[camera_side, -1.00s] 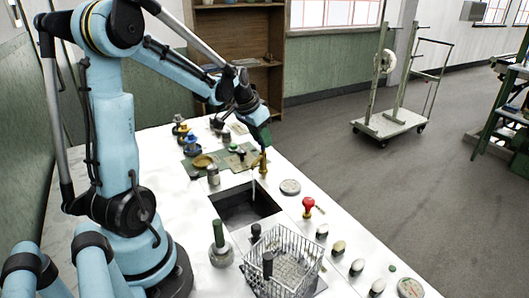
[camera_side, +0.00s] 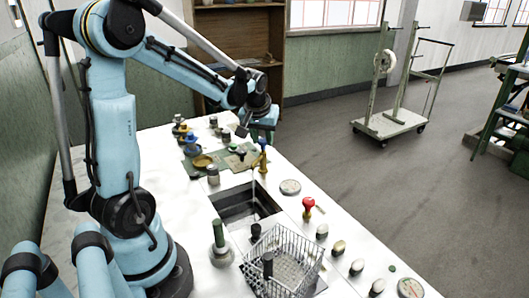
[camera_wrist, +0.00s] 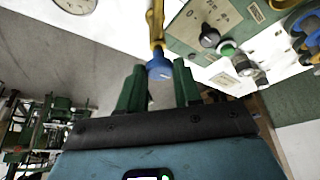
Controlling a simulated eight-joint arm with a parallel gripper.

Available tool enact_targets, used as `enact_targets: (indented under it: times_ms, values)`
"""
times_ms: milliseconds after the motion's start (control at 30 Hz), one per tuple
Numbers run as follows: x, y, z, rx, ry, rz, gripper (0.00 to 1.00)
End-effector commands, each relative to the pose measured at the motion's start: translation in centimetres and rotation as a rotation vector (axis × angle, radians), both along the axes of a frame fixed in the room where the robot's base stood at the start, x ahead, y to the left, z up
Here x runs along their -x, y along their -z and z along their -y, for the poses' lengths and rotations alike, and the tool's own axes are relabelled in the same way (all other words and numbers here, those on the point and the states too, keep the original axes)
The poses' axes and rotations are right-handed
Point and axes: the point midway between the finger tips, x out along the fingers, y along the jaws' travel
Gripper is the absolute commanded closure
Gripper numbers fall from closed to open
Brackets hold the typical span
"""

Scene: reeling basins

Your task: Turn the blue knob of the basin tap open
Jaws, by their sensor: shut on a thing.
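The brass basin tap (camera_side: 263,163) stands at the far edge of the sunken basin (camera_side: 222,207), with its blue knob (camera_side: 263,141) on top. In the wrist view the blue knob (camera_wrist: 160,67) sits between the green fingers of my gripper (camera_wrist: 159,76), and the brass tap body (camera_wrist: 156,25) runs up from it. My gripper (camera_side: 261,134) is shut on the knob; the exact contact faces are hard to see. A thin pale line drops from the spout into the basin, which has pale bands inside.
A wire basket (camera_side: 284,262) stands in front of the basin. A green-handled tool (camera_side: 218,235) stands left of the basket.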

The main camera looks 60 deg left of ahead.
Motion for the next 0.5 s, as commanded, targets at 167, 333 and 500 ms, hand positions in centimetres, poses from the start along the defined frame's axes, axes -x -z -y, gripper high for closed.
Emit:
enact_targets:
  times_ms: [167,333,500]
  values:
    - [0.04,0.03,0.02,0.001,-0.010,-0.002,0.97]
    - [0.04,0.04,0.03,0.001,-0.009,-0.002,0.97]
    - [0.04,0.04,0.03,0.002,-0.009,-0.001,0.54]
